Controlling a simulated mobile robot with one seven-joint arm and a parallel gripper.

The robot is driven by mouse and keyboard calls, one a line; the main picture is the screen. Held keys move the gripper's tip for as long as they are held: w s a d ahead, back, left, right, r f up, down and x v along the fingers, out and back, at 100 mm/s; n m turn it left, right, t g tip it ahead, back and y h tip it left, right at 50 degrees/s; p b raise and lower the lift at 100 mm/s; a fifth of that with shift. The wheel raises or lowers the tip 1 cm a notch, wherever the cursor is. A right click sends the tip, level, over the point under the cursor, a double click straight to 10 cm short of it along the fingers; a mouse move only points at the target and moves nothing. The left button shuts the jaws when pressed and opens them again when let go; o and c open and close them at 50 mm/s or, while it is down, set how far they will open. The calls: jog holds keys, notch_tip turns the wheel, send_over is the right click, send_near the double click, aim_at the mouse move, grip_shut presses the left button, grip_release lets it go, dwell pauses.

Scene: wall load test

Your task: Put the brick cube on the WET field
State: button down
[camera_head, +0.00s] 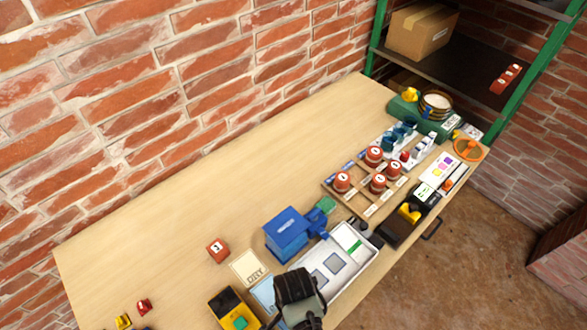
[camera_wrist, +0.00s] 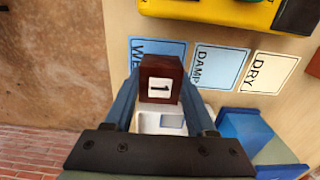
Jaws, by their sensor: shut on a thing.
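The brick cube (camera_wrist: 161,72) is dark red with a white "1" label. In the wrist view it sits between the two blue fingers of my gripper (camera_wrist: 160,98), which is shut on it. The blue WET field (camera_wrist: 148,52) is partly hidden behind the cube. The light blue DAMP field (camera_wrist: 219,68) and the cream DRY field (camera_wrist: 267,72) lie to its right. In the head view my gripper (camera_head: 302,312) is dark and hides the cube and the WET field; the DRY field (camera_head: 250,269) shows beside it. The cube's height over the table cannot be told.
A yellow device (camera_head: 233,310) stands left of the fields. A blue box (camera_head: 287,236) and a white tray (camera_head: 350,243) stand on the other side. A second brick cube (camera_head: 217,250) marked "2" is near DRY. The table's (camera_head: 150,235) back left is clear.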

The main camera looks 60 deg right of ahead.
jog(key=shift+f, duration=1.05)
jog(key=shift+f, duration=0.2)
jog(key=shift+c, duration=1.1)
grip_release()
jog(key=shift+r, duration=0.1)
notch_tip(320, 180, up, 12)
jog(key=shift+r, duration=0.15)
jog(key=shift+w, duration=0.1)
